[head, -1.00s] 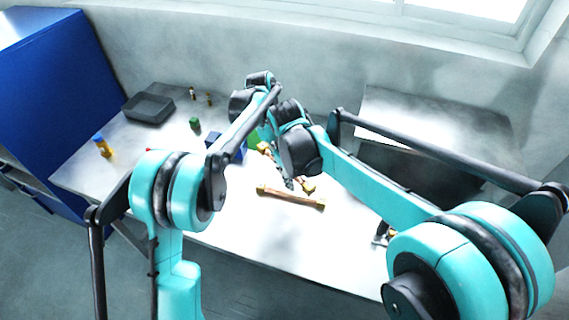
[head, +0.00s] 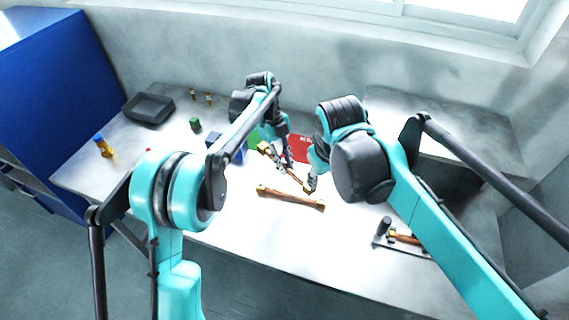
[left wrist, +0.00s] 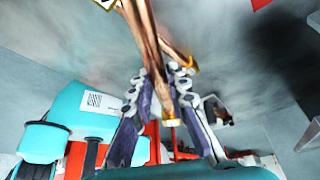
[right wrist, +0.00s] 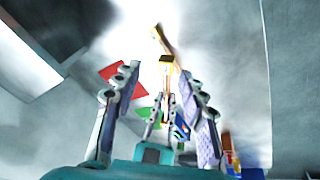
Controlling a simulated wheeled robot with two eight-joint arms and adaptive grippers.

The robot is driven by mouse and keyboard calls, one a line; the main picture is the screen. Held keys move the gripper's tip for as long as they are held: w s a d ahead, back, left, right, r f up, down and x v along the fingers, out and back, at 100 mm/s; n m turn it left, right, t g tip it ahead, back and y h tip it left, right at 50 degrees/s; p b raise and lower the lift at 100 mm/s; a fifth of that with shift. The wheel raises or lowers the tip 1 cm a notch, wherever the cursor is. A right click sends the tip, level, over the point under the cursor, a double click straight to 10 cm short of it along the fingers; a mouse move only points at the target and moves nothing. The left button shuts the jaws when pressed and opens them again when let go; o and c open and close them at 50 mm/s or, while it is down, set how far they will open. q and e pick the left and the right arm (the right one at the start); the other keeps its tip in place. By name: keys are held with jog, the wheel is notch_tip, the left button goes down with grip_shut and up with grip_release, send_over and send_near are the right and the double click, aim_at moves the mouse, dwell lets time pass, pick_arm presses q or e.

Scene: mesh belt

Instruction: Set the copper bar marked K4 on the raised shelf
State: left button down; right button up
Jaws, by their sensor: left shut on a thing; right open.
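A copper bar (head: 285,171) with brass-coloured ends is held by my left gripper (head: 282,163), shut on it a little above the table. It runs between the fingers in the left wrist view (left wrist: 147,50). My right gripper (head: 313,182) is open near this bar's near end; in the right wrist view the brass end (right wrist: 166,61) shows between its spread fingers, apart from them. A second copper bar (head: 290,198) lies on the table in front. A partly cut-off mark shows at one end in the left wrist view, but I cannot read it. The raised shelf (head: 440,115) stands at the back right.
A red panel (head: 302,150), a green one and a blue block (head: 230,150) lie behind the bars. A black tray (head: 148,107) is at the back left. A tool-like item on a plate (head: 403,240) lies front right. The table's front middle is clear.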

pick_arm(q)
jog(key=shift+a+f+n, duration=0.15)
jog(key=shift+a+n, duration=0.35)
jog(key=shift+n, duration=0.1)
jog(key=s+a+f+n+t, duration=0.1)
jog(key=a+n+t, duration=0.1)
jog(key=a+n, duration=0.3)
jog(key=s+a+f+n+t+y, duration=0.1)
jog(key=s+a+f+n+t, duration=0.1)
jog(key=a+n, duration=0.4)
jog(key=s+a+f+n+t+y, duration=0.1)
jog(key=a+n+t, duration=0.3)
jog(key=n, duration=0.9)
jog(key=shift+s+a+f+n, duration=0.3)
jog(key=shift+s+a+f, duration=0.15)
jog(key=shift+s+a, duration=0.3)
jog(key=shift+s+a+f+n+y, duration=0.1)
jog(key=shift+s+a+n+y, duration=0.25)
jog(key=shift+a+n, duration=0.5)
jog(key=shift+d, duration=0.2)
pick_arm(e)
jog(key=s+d+f+m+t, duration=0.3)
jog(key=s+d+f+m, duration=0.2)
jog(key=s+d+f, duration=0.2)
jog(key=shift+s+d+m+t, duration=0.3)
jog(key=shift+s, duration=0.9)
jog(key=shift+f, duration=0.1)
